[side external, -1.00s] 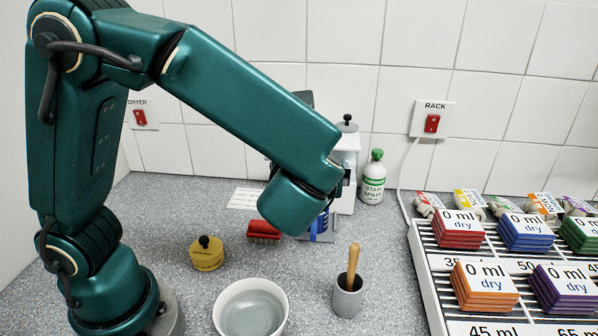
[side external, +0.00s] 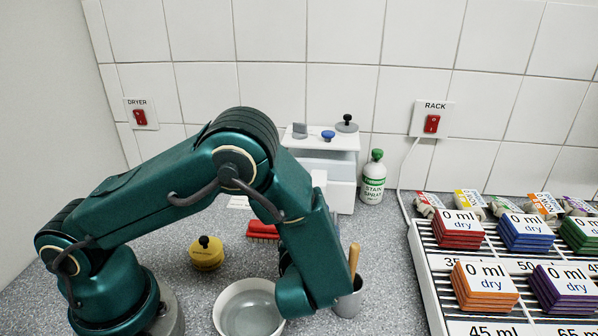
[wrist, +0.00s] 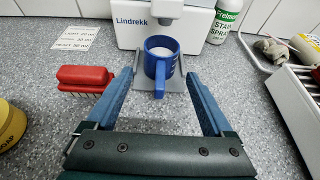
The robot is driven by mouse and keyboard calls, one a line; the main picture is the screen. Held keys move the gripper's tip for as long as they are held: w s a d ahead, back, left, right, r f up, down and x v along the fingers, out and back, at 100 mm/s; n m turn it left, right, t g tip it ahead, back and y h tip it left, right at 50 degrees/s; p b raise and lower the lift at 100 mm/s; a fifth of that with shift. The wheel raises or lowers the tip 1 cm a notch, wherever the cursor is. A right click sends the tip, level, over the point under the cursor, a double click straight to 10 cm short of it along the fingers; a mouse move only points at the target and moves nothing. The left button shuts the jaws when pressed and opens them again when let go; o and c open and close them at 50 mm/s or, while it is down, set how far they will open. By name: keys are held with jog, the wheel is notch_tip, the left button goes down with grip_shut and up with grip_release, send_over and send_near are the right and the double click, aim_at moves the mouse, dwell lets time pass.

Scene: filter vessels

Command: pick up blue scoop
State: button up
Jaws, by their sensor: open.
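My gripper (wrist: 160,76) is open and empty, with one finger to the left of the scoop and one to the right. The picture does not show clearly how far the fingertips are from it.
The white machine (wrist: 131,33) stands behind the scoop, its spout above it. A red brush (wrist: 84,77) lies left. The rack (side external: 424,270) is right.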

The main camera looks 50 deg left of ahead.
jog(key=shift+x, duration=1.35)
jog(key=c, duration=1.4)
grip_shut()
jog(key=shift+r, duration=0.1)
